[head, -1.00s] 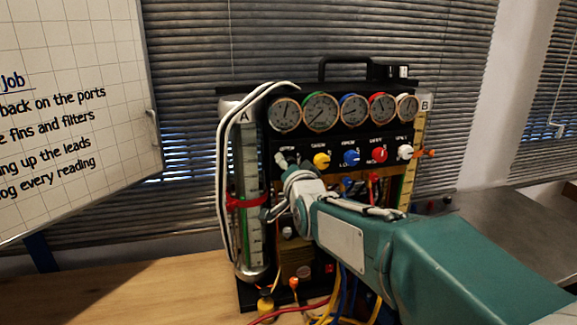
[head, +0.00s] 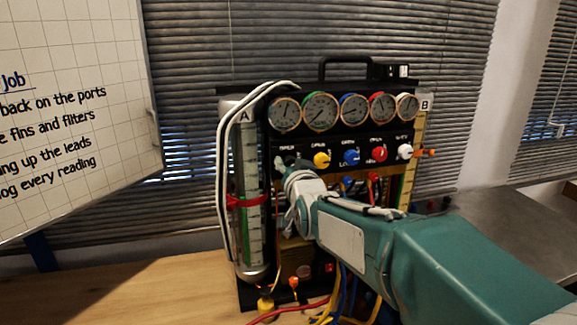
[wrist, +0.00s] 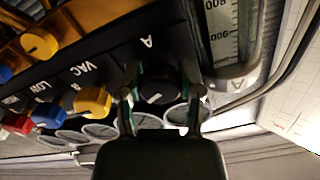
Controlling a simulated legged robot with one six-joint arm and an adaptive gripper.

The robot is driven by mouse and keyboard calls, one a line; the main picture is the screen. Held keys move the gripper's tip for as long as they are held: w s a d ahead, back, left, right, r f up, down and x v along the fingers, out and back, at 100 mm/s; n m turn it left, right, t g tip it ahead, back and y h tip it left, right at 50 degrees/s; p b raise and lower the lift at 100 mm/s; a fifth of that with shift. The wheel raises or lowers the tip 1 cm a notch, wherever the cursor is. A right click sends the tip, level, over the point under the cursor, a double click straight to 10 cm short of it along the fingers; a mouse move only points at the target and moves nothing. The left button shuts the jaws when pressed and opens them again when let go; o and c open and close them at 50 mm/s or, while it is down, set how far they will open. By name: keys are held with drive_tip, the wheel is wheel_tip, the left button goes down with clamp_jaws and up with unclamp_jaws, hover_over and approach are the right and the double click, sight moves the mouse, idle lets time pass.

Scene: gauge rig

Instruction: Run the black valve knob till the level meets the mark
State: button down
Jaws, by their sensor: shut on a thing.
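The black valve knob (wrist: 157,92) sits on the rig's panel in the wrist view, below a white letter A. My gripper (wrist: 160,82) is shut on it, one finger on each side. In the head view my gripper (head: 284,164) is at the left end of the knob row and hides most of that knob. The clear tube A (head: 249,160) stands upright at the rig's left with a scale and green liquid in its lower part. A red band (head: 247,201) crosses it as the mark. The liquid's top appears close to the band, but I cannot tell the exact gap.
Yellow (head: 321,160), blue (head: 351,157), red (head: 379,154) and white (head: 405,151) knobs stand to the right, below a row of round gauges (head: 320,112). White hoses run down beside tube A. Coloured cables lie on the wooden bench (head: 150,292). A whiteboard (head: 75,110) is at left.

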drive_tip(key=shift+c, duration=1.3)
unclamp_jaws()
drive_tip(key=v, duration=1.1)
drive_tip(key=shift+s, duration=0.4)
